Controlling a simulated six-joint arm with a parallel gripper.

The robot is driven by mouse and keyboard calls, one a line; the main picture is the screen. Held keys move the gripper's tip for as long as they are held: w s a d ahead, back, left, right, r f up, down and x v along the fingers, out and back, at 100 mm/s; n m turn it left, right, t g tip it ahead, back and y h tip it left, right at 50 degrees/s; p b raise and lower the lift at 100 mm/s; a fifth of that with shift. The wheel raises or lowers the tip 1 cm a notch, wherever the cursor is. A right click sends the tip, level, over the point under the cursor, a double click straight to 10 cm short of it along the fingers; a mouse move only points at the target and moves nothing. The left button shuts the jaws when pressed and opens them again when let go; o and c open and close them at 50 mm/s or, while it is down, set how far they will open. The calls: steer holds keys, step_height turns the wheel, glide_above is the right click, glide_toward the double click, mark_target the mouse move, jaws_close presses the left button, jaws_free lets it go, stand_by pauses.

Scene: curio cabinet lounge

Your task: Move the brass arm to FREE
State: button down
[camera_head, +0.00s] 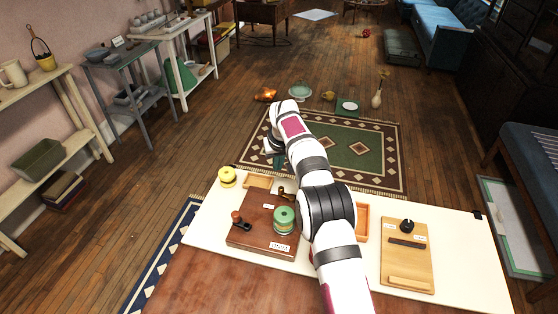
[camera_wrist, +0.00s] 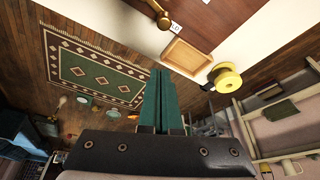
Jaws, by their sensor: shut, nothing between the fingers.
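A dark wooden board (camera_head: 250,238) lies on the white tabletop, left of my arm. A small brass arm (camera_head: 285,194) sits at its far edge, partly hidden by my arm. In the wrist view, the brass arm (camera_wrist: 158,10) is a rod with a rounded end at the top edge, beside a small white label (camera_wrist: 176,27) too small to read. A green spool (camera_head: 285,220) and a dark crank with a reddish knob (camera_head: 237,217) are on the board. My gripper (camera_head: 276,158) is beyond the board, over the rug; its green fingers (camera_wrist: 162,88) are together and empty, apart from the brass arm.
A shallow wooden tray (camera_head: 258,181) and a yellow spool (camera_head: 227,177) stand at the tabletop's far left. A light wooden board with a black knob (camera_head: 407,225) lies to the right. Another wooden tray (camera_head: 362,222) is partly behind my arm. The patterned rug (camera_head: 365,150) lies beyond.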

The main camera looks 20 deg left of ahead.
steer(key=x, duration=0.4)
steer(key=shift+f, duration=0.25)
steer(key=shift+s+r, duration=0.15)
steer(key=shift+s+d, duration=0.45)
steer(key=shift+s, duration=0.35)
steer(key=shift+s+d, duration=0.45)
steer(key=shift+s, duration=0.35)
